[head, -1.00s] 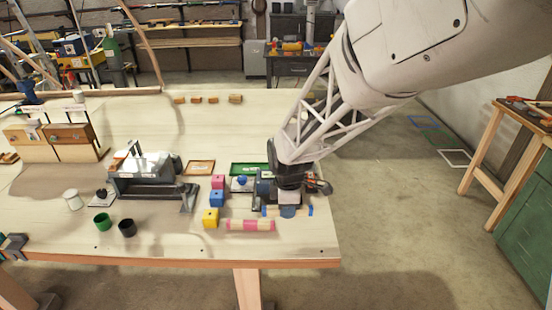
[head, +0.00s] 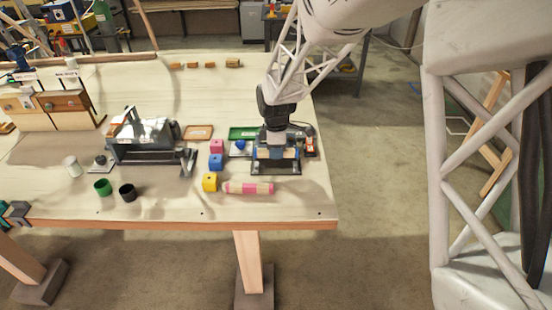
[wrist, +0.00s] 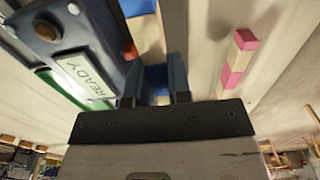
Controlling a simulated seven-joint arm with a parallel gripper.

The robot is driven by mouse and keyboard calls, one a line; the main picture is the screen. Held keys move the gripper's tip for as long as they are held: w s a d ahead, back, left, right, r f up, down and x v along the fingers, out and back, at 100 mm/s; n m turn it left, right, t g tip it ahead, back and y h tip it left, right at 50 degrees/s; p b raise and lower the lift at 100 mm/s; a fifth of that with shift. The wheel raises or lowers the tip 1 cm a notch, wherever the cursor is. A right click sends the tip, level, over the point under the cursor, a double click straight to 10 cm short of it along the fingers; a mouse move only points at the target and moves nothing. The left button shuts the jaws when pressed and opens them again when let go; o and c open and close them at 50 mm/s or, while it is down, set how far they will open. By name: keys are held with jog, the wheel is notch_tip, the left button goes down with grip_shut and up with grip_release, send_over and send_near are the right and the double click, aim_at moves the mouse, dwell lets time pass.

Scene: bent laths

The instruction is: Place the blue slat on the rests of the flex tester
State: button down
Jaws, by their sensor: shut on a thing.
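My gripper (head: 276,152) is shut on the blue slat (head: 263,154), a pale wooden strip with blue bands. The slat lies crosswise under the gripper at the flex tester (head: 276,168), a dark blue frame near the table's right end. In the wrist view, my fingertips (wrist: 155,88) close on a blue band (wrist: 155,77), with bare wood (wrist: 147,36) beyond it. The tester's READY label (wrist: 84,76) shows at the left there. The fingers and tester hide the rests; I cannot tell whether the slat touches them.
A pink-banded slat (head: 248,188) lies in front of the tester. A green tray (head: 242,133) lies behind. The table's right edge is close by.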

aim_at(276, 168)
jog(key=shift+f, duration=0.1)
jog(key=shift+f, duration=1.65)
jog(key=shift+s+f, duration=0.1)
jog(key=shift+f, duration=0.6)
jog(key=c, duration=1.3)
grip_release()
jog(key=shift+c, duration=0.2)
jog(key=shift+r, duration=0.1)
notch_tip(276, 168, up, 13)
jog(key=shift+r, duration=0.1)
